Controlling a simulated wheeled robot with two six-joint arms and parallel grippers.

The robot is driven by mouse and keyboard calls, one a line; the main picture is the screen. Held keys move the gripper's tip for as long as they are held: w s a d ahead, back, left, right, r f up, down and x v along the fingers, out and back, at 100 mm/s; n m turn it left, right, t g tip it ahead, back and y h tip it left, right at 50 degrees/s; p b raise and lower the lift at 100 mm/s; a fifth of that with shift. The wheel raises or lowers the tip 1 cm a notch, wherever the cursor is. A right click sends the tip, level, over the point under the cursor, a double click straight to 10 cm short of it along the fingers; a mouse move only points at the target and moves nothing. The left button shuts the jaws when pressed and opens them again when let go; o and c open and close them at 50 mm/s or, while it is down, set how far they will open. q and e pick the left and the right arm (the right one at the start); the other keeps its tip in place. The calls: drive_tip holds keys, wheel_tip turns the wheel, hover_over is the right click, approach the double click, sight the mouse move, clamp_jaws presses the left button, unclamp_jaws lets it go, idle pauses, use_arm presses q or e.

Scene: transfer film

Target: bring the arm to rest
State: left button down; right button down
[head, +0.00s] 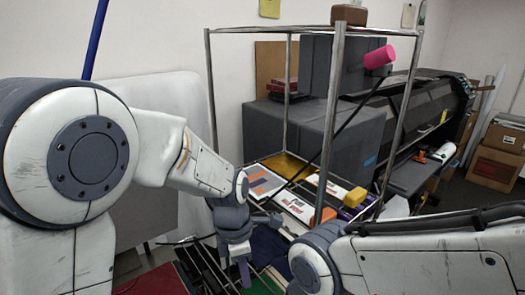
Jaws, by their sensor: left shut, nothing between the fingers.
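My left arm reaches in from the left, and its gripper (242,268) points down at the lower middle of the head view. Its fingers are together and empty, over the dark clutter in front of the metal rack (331,120). My right arm comes in from the right along the lower edge. Its rounded wrist part is near the bottom middle, and its gripper does not show.
The rack's shelf holds flat printed packs (297,207), a yellow block (355,197) and a golden sheet (287,165). Behind it stands a large dark printer (425,115). A pink-ended rod (379,57) leans across the rack. Cardboard boxes (495,168) stand at right.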

use_arm(q)
drive_tip(key=s+a+f+m+t+y, duration=0.1)
drive_tip(key=s+a+m+t, duration=0.1)
drive_tip(key=a+m, duration=0.65)
drive_tip(key=s+a+f+m+t, duration=0.15)
drive_tip(key=a+m, duration=0.45)
drive_tip(key=m, duration=0.6)
drive_tip(key=s+d+m+g+b, duration=0.3)
drive_tip(key=s+d+m+b, duration=0.4)
drive_tip(key=s+d, duration=0.6)
drive_tip(key=shift+s+d+f+h, duration=0.2)
drive_tip(key=shift+s+f+h, duration=0.05)
drive_tip(key=shift+s+h, duration=0.2)
